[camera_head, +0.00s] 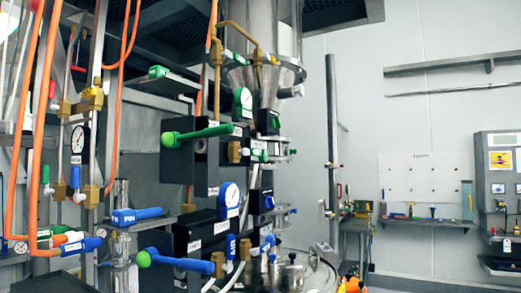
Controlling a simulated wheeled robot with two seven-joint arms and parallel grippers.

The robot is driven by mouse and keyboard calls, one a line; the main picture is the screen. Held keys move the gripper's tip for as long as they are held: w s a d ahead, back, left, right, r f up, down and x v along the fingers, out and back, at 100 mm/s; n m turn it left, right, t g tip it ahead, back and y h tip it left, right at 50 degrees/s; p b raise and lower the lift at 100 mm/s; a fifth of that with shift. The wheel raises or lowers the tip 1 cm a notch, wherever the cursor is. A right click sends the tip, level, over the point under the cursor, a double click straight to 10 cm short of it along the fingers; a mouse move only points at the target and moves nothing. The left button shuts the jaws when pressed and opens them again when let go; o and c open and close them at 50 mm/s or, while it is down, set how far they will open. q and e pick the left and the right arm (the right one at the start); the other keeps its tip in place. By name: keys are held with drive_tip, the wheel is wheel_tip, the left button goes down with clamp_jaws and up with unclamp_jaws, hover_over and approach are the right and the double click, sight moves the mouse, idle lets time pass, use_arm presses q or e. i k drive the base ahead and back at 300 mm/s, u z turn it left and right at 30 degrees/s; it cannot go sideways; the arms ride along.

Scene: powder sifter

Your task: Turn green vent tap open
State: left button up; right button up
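Several green handles are in view, and I cannot tell from the labels which one is the vent tap. A long green lever (205,132) with a round knob points left from a black box on the sifter frame. Neither of my grippers is in view, and nothing touches these handles.
A blue lever (180,263) and a blue handle (137,215) sit below the green lever. Orange hoses (22,120) and gauges (229,195) crowd the left. A metal post (332,150) stands right of the hopper. A workbench (430,222) and cabinet (500,190) are farther back.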

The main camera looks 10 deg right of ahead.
sight(251, 152)
drive_tip(key=u, duration=0.2)
drive_tip(key=i, duration=1.25)
drive_tip(key=z, duration=0.85)
